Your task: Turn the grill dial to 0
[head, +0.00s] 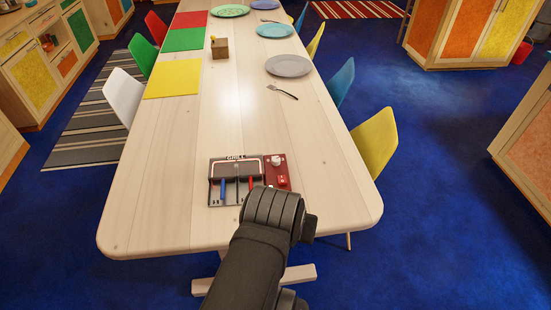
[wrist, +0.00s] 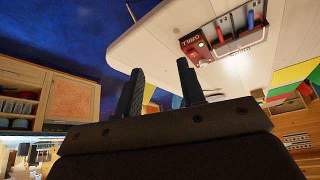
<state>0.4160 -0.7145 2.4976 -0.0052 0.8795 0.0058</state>
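The grill panel (head: 217,170) lies on the near part of the wooden table, with a dark grill block, a blue slider (head: 222,187) and a red slider. Its red right section holds a pale round dial (head: 277,160) with a red switch (head: 282,181) below it. The dial's setting is too small to read. In the wrist view the panel (wrist: 228,48) shows upside down at upper right, beyond my fingers. My gripper (wrist: 161,80) is open and empty, its dark fingers apart and away from the panel. In the head view my arm hides the gripper and the panel's lower right corner.
The table (head: 160,200) is bare around the panel. Farther back are a fork (head: 282,91), a grey plate (head: 288,66), a small wooden holder (head: 220,48) and coloured mats (head: 172,79). A yellow chair (head: 376,140) stands at the right edge, a white chair (head: 124,97) at the left.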

